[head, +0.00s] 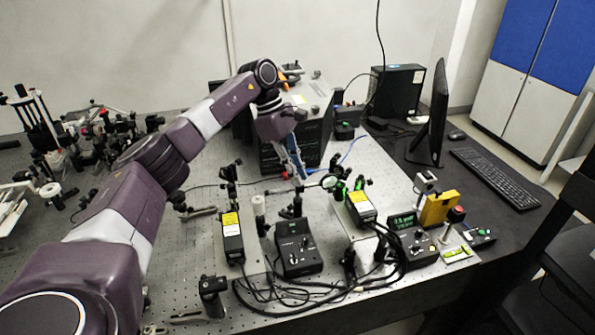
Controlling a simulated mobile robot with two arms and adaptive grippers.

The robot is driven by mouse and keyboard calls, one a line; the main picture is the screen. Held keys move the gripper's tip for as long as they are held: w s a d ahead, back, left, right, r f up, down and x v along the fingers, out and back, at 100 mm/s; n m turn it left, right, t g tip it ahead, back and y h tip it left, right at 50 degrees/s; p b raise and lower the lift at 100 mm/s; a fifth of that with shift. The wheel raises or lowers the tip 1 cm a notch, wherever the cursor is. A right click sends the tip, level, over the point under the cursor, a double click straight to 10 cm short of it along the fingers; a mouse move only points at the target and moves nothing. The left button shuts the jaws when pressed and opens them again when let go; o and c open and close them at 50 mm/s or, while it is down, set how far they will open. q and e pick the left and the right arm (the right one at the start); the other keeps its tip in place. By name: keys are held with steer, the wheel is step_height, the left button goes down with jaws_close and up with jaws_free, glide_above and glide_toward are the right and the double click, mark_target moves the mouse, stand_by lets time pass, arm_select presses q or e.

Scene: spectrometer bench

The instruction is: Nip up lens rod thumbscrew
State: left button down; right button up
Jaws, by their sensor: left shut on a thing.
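My left arm reaches across from the left to the middle of the optical breadboard (190,232). Its gripper (299,174) points down, with the fingertips at the top of a small dark post-mounted optic (296,205) in front of the black instrument box. The fingers are close together, shut on a small part there. The lens rod thumbscrew is too small and too covered by the fingers to make out. My right gripper is not in view.
Black modules with yellow labels (232,228) and a black control box (298,250) stand close in front, with loose cables around them. A large black instrument (315,125) stands behind. A monitor (436,115) and keyboard (493,178) are at right.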

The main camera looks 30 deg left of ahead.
arm_select(q)
steer(key=shift+w+a+r+m, duration=0.1)
steer(key=shift+r+m, duration=0.1)
steer(key=shift+m, duration=0.1)
stand_by(0.4)
steer(key=c, duration=2)
jaws_free()
steer(key=shift+f, duration=0.1)
steer(key=shift+o, duration=0.2)
steer(key=v, duration=1.2)
